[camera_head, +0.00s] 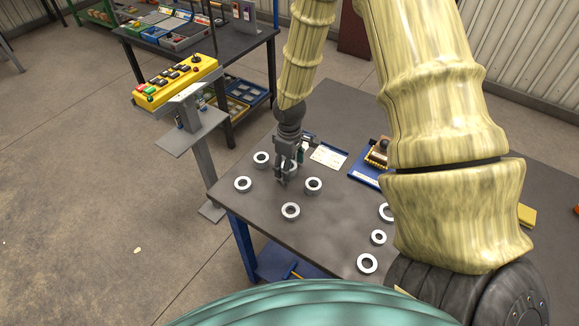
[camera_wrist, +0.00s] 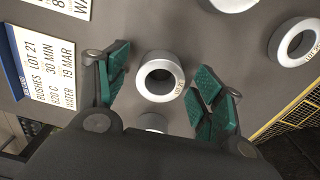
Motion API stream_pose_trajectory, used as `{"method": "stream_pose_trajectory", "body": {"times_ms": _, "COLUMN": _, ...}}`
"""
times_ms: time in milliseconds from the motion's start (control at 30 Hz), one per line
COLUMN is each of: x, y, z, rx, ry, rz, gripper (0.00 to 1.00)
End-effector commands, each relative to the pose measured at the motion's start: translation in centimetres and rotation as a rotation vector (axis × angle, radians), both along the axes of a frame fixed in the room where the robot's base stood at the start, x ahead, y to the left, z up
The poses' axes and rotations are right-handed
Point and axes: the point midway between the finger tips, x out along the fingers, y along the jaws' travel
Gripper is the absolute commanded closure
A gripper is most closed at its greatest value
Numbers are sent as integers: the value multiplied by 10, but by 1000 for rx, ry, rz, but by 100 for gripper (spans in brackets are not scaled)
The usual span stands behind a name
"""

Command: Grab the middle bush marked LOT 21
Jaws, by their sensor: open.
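The middle bush is a pale metal ring. In the wrist view this bush (camera_wrist: 144,82) lies on the dark table between the two green-padded fingers, with a gap on each side. A small mark shows on its right rim, too small to read surely. In the head view it is mostly hidden behind the fingers. My gripper (camera_wrist: 161,78) is open, pointing down over the bush; it also shows in the head view (camera_head: 285,178). A card (camera_wrist: 52,70) reading LOT 21, BUSHES, 30 MIN lies to the left in the wrist view.
Bushes surround the middle one: back (camera_head: 262,152), left (camera_head: 236,185), front (camera_head: 283,212) and right (camera_head: 320,185). Another group (camera_head: 359,264) lies nearer the front right. A white card (camera_head: 328,157) and a blue tray (camera_head: 366,178) lie behind. A yellow control box (camera_head: 178,82) stands left of the table.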

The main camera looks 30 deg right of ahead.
Motion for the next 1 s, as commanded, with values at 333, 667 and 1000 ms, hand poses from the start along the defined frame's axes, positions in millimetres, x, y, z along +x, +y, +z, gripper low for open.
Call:
{"method": "stream_pose_trajectory", "body": {"times_ms": 333, "x": 0, "y": 0, "z": -4, "rx": 0, "ry": 0, "rz": 1, "gripper": 32}}
{"method": "stream_pose_trajectory", "body": {"times_ms": 667, "x": 0, "y": 0, "z": -4, "rx": 0, "ry": 0, "rz": 0, "gripper": 92}}
{"method": "stream_pose_trajectory", "body": {"times_ms": 1000, "x": 0, "y": 0, "z": -1, "rx": 0, "ry": -1, "rz": 0, "gripper": 92}}
